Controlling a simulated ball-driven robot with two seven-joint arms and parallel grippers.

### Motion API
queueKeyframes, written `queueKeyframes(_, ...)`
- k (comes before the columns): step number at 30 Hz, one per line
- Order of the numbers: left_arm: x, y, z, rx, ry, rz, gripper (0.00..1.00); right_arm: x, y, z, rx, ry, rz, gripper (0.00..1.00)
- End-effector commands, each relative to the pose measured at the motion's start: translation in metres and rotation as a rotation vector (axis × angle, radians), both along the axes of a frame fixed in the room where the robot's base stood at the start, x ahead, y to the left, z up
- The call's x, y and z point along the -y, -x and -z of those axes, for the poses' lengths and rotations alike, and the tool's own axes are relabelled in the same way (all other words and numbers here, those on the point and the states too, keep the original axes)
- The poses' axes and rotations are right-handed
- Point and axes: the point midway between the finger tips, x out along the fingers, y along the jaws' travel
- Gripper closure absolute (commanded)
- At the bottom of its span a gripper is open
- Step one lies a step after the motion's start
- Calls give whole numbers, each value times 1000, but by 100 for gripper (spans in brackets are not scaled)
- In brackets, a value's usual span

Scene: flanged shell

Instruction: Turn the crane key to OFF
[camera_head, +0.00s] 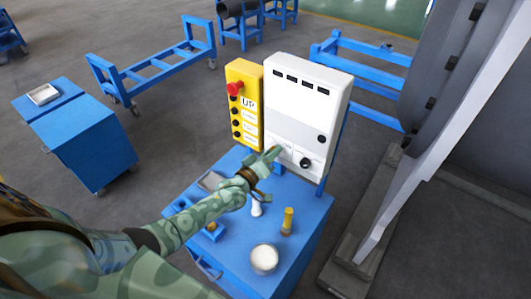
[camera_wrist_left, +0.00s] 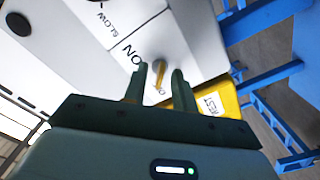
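The white control box (camera_head: 300,110) stands upright at the back of the blue cart, facing me. My left gripper (camera_head: 272,154) is at the lower left of its front and hides the key there in the head view. In the left wrist view the key (camera_wrist_left: 158,66) shows as a small grey and brass piece on the white panel. The ON label (camera_wrist_left: 131,56) is beside it, and another label is mostly hidden behind a finger. My left gripper (camera_wrist_left: 160,84) has its fingers apart, one on each side of the key, with gaps visible. My right gripper is not in view.
A yellow button box (camera_head: 243,105) with a red button stands directly left of the white box. A dark knob (camera_head: 305,162) is right of my gripper.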

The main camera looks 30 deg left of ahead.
Motion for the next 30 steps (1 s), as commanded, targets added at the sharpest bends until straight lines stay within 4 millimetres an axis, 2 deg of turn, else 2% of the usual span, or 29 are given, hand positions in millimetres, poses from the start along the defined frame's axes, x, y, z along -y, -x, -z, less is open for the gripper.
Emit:
queueKeyframes(5, -4, 24, 0, -4, 1, 1, 73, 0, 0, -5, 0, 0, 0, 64)
queueKeyframes(12, -12, 88, 1, -5, -1, 1, 73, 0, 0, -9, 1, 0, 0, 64)
queueKeyframes(18, -19, 134, 1, -3, 0, 0, 73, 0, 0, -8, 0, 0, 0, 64)
queueKeyframes(24, -22, 157, 1, -1, 0, 0, 73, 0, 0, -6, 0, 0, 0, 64)
queueKeyframes(30, -23, 160, 0, -1, 0, -1, 73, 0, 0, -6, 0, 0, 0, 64)
